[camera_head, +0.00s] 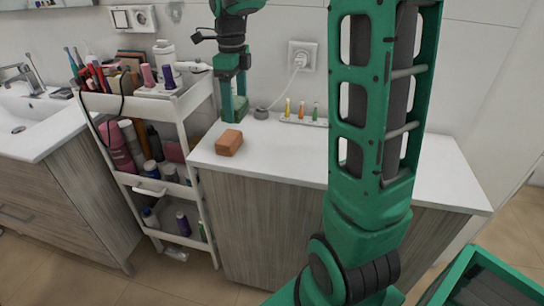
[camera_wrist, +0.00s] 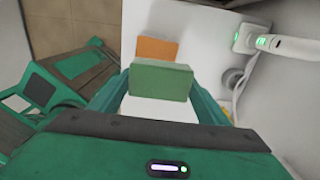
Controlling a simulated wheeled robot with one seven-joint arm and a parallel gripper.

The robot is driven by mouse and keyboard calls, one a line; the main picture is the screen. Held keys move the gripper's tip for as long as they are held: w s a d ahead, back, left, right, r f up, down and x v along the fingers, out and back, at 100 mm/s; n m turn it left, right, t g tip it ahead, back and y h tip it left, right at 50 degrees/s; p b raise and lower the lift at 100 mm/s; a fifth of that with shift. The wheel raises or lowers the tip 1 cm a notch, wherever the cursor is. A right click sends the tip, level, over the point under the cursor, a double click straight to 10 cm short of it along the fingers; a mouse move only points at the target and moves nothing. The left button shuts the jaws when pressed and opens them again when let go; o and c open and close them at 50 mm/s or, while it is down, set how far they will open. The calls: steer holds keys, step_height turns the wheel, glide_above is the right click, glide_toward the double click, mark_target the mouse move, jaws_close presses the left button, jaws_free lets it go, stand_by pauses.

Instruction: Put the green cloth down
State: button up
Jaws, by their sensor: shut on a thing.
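The green cloth (camera_wrist: 160,80), folded into a block shape, sits between the fingers of my gripper (camera_head: 234,108) in the wrist view. My gripper is shut on it. In the head view, the cloth (camera_head: 236,108) blends with my green fingers above the left end of the white counter (camera_head: 365,150). Whether its lower edge touches the counter cannot be told. An orange-brown block (camera_head: 229,142) lies on the counter near its left front edge. It also shows just beyond the cloth in the wrist view (camera_wrist: 156,48).
A small grey round thing (camera_head: 261,113) and a tray of small bottles (camera_head: 302,121) stand towards the wall. A wall socket (camera_head: 302,54) has a plugged cable. A cart (camera_head: 150,103) full of cosmetics stands left. My arm hides part of the counter; its front middle is clear.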

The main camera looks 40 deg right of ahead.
glide_above(274, 156)
step_height(274, 156, down, 7)
steer(key=shift+w+d, duration=0.1)
steer(key=shift+d, duration=0.05)
steer(key=shift+f, duration=2.05)
steer(key=o, duration=1)
